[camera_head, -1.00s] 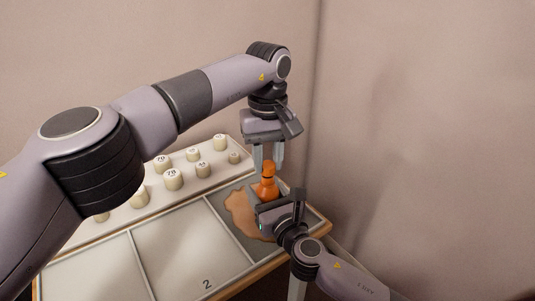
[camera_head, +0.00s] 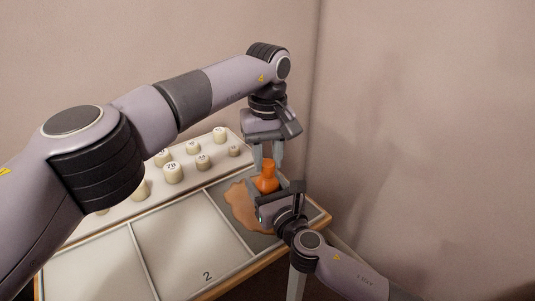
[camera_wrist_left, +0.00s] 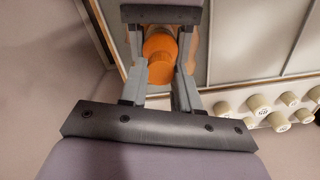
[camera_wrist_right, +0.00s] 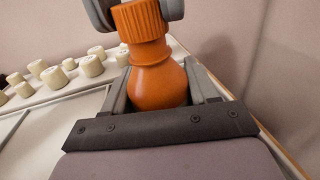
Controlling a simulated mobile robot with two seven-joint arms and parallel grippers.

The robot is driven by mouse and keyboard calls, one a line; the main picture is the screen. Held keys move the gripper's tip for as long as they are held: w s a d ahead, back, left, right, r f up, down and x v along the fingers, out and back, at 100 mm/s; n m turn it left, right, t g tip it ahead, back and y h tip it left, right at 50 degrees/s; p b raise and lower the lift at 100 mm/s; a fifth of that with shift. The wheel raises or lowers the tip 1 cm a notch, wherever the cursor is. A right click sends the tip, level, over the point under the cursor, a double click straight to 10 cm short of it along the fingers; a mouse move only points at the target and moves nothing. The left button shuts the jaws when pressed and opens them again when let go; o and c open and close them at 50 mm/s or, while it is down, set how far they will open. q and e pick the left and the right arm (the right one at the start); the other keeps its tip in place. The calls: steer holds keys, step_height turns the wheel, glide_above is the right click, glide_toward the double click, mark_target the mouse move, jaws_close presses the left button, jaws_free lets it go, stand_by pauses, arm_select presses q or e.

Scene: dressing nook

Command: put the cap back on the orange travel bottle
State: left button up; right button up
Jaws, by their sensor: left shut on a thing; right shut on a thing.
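The orange travel bottle (camera_wrist_right: 158,84) stands upright between the fingers of my right gripper (camera_head: 280,196), which is shut on its body. It also shows in the head view (camera_head: 267,184). In the left wrist view the orange cap and bottle (camera_wrist_left: 159,46) overlap, and the seam is unclear.
A brown irregular patch (camera_head: 240,208) lies in the grey tray compartment beside the bottle. Several cream numbered pots (camera_head: 173,171) stand on a raised shelf behind. The compartment marked 2 (camera_head: 185,245) is empty. Walls stand close behind and to the right.

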arm_select(q)
steer(key=shift+f, duration=0.3)
steer(key=m, duration=0.5)
steer(key=shift+m, duration=0.3)
steer(key=m, duration=0.4)
steer(key=shift+s, duration=0.1)
steer(key=o, duration=1)
steer(key=shift+c, duration=0.4)
